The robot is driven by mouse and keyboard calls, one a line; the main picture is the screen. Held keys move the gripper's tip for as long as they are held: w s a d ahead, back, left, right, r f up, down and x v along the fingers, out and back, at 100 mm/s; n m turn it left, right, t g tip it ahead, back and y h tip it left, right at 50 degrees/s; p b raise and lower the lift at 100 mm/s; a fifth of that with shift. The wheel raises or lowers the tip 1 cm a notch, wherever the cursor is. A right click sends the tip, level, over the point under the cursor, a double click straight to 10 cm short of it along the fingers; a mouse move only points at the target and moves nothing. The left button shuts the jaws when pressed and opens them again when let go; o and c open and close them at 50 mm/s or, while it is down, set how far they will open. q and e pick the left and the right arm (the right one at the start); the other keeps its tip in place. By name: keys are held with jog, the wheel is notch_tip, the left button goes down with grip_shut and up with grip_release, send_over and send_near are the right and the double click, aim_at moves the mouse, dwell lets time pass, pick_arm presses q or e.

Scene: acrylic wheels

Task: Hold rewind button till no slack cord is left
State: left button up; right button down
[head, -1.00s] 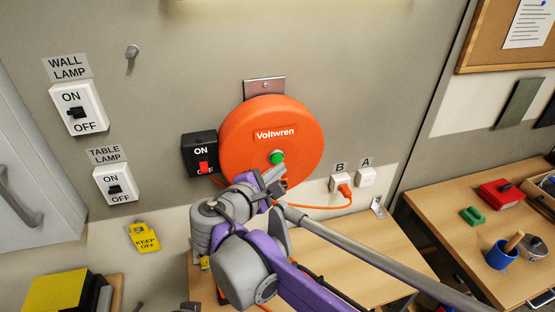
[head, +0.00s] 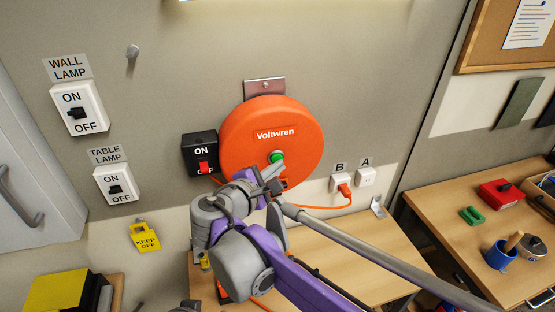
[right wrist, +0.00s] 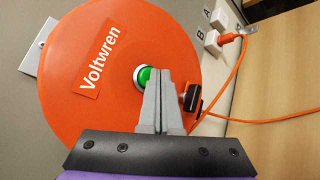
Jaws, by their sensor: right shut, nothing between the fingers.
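The orange Voltwren cord reel (head: 250,112) hangs on the wall, and its face fills much of the right wrist view (right wrist: 65,90). Its green button (head: 277,156) sits low on the face, and it also shows in the right wrist view (right wrist: 146,76). My right gripper (head: 275,171) is shut and empty, its tips at the lower edge of the button. In the right wrist view the fingers cover part of the button; I cannot tell whether they press it. Orange cord (head: 322,207) runs from the reel to a plug (head: 345,190) in socket B. My left gripper is out of view.
A black switch box (head: 199,147) with a red rocker is left of the reel. Wall lamp (head: 78,108) and table lamp (head: 116,184) switches are farther left. A wooden table (head: 345,258) stands below. In the wrist view, a black piece (right wrist: 190,97) sits right beside the fingers.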

jog(key=shift+w+a, duration=0.15)
jog(key=shift+w, duration=0.2)
dwell(0.3)
jog(key=shift+s, duration=0.1)
dwell(2.1)
jog(key=shift+s+d, duration=0.3)
jog(key=shift+s, duration=0.45)
jog(key=shift+s+d, duration=0.25)
jog(key=shift+s, duration=0.55)
jog(key=shift+s+d, duration=0.3)
jog(key=shift+s, duration=0.45)
jog(key=shift+s+d, duration=0.25)
jog(key=shift+s, duration=0.55)
